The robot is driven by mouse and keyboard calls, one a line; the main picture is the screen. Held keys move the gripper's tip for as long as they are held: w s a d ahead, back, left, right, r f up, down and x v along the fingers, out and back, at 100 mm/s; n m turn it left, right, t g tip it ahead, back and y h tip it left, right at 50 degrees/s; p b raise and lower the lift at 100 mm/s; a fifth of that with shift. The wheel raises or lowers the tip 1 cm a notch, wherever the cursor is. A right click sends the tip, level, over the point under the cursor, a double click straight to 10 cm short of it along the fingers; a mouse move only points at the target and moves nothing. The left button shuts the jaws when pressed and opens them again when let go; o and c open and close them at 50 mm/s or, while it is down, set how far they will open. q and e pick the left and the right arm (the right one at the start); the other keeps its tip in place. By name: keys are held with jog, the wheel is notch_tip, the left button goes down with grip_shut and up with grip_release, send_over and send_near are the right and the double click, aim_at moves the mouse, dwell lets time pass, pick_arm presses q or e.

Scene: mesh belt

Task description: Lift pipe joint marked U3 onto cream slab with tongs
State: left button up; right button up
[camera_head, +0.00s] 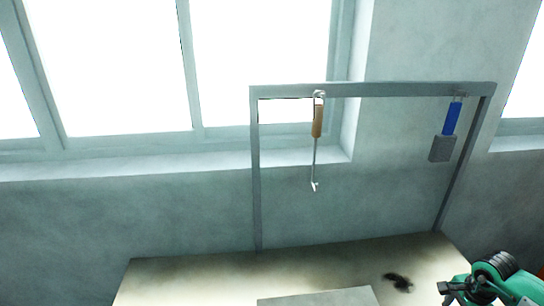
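No pipe joint marked U3 and no tongs can be made out in this view. A flat, pale grey plate (315,298) shows at the bottom edge, cut off by the frame; I cannot tell whether it is the cream slab. A teal and black arm (497,272), which appears to be my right arm, comes in at the bottom right corner. Dark parts at its left end may be my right gripper (452,290); its fingers are not clear. My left gripper is not in view.
A grey metal frame (375,89) stands at the back of a stained cream tabletop (190,281). A wooden-handled hook tool (317,122) and a blue-handled tool (452,118) with a grey block hang from it. A dark smudge (398,281) lies on the tabletop. Windows are behind.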

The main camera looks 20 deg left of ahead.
jog(key=d, duration=0.1)
jog(key=d+h, duration=0.1)
jog(key=d, duration=0.1)
jog(key=shift+w+d+r, duration=0.1)
jog(key=shift+d+r, duration=0.2)
jog(key=shift+r, duration=0.1)
jog(key=f+b, duration=0.1)
jog(key=f, duration=0.1)
jog(key=f+b, duration=0.2)
jog(key=f, duration=0.1)
jog(key=f+b, duration=0.1)
jog(key=f, duration=0.1)
jog(key=shift+w+d+f+b, duration=0.15)
jog(key=shift+d+f+b, duration=0.1)
jog(key=shift+b, duration=0.1)
jog(key=shift+d+f+b, duration=0.15)
jog(key=shift+f+b, duration=0.6)
jog(key=shift+c, duration=0.4)
